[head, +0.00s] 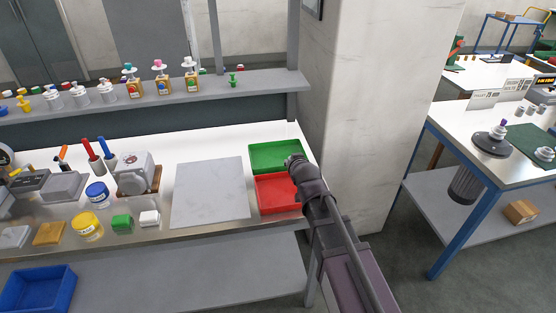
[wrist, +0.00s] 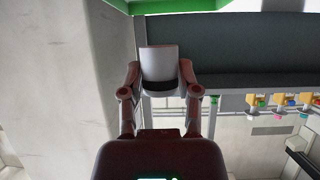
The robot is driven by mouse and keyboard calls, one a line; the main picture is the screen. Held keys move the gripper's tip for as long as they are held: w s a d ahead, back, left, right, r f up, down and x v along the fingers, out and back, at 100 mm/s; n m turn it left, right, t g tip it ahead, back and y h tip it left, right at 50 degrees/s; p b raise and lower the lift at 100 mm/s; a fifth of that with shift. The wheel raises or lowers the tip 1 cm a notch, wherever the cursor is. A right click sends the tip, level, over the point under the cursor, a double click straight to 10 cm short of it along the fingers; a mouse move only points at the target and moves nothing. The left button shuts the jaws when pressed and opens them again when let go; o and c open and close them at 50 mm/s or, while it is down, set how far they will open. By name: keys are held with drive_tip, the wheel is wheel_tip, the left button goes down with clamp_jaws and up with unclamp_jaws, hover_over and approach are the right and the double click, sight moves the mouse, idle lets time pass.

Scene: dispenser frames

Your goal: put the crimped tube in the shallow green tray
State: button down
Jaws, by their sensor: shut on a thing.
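The shallow green tray (head: 262,168) lies at the right end of the white bench, behind the red tray, and looks empty. My gripper (head: 293,160) shows over its front right corner; the height is hard to judge there. In the wrist view, my gripper (wrist: 160,92) is shut on the crimped tube (wrist: 160,60), a pale grey-white piece with a dark band between the fingers. The tube is hidden behind my gripper in the head view. A green edge of the tray (wrist: 180,5) shows at the top of the upside-down wrist view, beyond the tube.
The red tray (head: 275,195) sits in front of the green one. A grey board (head: 211,192) lies to the left. A white pillar (head: 372,110) stands close on the right. A shelf (head: 215,90) with several bottles runs behind. Jars and tools crowd the bench's left.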

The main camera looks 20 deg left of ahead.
drive_tip(key=shift+w+a+n+g+y, duration=0.25)
drive_tip(key=shift+n+g+y, duration=0.2)
drive_tip(key=shift+n+y, duration=0.15)
drive_tip(key=shift+w+a+n+g+y, duration=0.1)
drive_tip(key=shift+a+n+g+y, duration=0.15)
drive_tip(key=shift+n+g+y, duration=0.35)
drive_tip(key=shift+w+a+n+g+y, duration=0.25)
drive_tip(key=shift+n+y, duration=0.15)
drive_tip(key=shift+n, duration=0.4)
drive_tip(key=a+n+g+y, duration=0.1)
drive_tip(key=n+g, duration=0.2)
drive_tip(key=w+a+n+g+y, duration=0.1)
drive_tip(key=n+g, duration=0.2)
drive_tip(key=a+n+g+y, duration=0.1)
drive_tip(key=n+g, duration=0.2)
drive_tip(key=shift+w+a, duration=0.2)
drive_tip(key=shift+w, duration=0.05)
drive_tip(key=shift+a+n+g, duration=0.1)
drive_tip(key=shift+n+g, duration=0.4)
